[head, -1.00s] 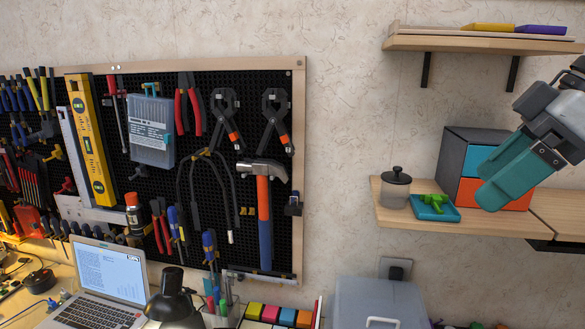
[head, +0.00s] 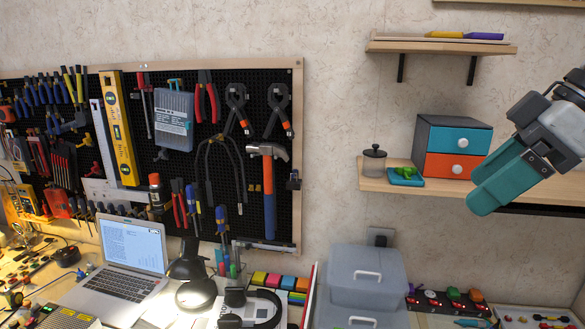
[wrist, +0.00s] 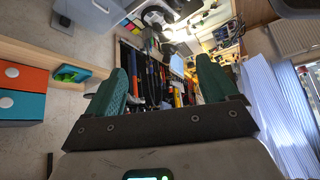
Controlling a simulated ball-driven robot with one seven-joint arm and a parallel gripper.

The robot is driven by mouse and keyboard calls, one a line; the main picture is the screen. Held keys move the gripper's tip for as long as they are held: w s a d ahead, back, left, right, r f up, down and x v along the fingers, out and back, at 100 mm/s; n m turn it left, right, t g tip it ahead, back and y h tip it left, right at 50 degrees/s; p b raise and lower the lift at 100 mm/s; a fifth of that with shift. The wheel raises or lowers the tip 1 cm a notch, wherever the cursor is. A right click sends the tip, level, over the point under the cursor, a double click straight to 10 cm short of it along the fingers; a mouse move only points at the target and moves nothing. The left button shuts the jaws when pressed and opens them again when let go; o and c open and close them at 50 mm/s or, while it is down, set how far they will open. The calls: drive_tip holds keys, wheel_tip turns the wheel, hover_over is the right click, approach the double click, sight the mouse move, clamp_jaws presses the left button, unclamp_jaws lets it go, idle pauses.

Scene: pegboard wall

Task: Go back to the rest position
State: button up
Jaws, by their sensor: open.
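My gripper (head: 478,192) is at the right of the head view, in front of the lower shelf, with its teal fingers pointing down and left. In the wrist view my gripper (wrist: 160,85) shows two teal fingers spread wide apart. Nothing is between them at close range; the workbench and pegboard lie far beyond. In the head view the near finger covers part of the other.
The lower shelf (head: 400,191) holds a drawer box (head: 428,137), a lidded jar (head: 374,163) and a teal tray (head: 406,177). An upper shelf (head: 440,47) is above. The pegboard (head: 285,200) hangs left, over a cluttered bench with a laptop (head: 133,244) and lamp (head: 193,270).

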drive_tip(key=w+a+f+m+t+y, duration=0.1)
drive_tip(key=a+f+m, duration=0.15)
drive_tip(key=f, duration=1.05)
drive_tip(key=w+a+f+m+t+y, duration=0.15)
drive_tip(key=f+m, duration=0.25)
drive_tip(key=f, duration=0.8)
drive_tip(key=s+f+m+g+h, duration=0.15)
drive_tip(key=s+f, duration=0.25)
drive_tip(key=f, duration=0.4)
drive_tip(key=s+f+m+h, duration=0.2)
drive_tip(key=s+f, duration=0.3)
drive_tip(key=f, duration=0.2)
drive_tip(key=s+d+f+g+h, duration=0.2)
drive_tip(key=s+f, duration=0.4)
drive_tip(key=s, duration=0.4)
drive_tip(key=s+d+f+m+g+h, duration=0.1)
drive_tip(key=s+d+f, duration=0.4)
drive_tip(key=s, duration=0.5)
drive_tip(key=shift+s+f+g+h, duration=0.4)
drive_tip(key=shift+f+h, duration=0.4)
drive_tip(key=shift+f, duration=0.15)
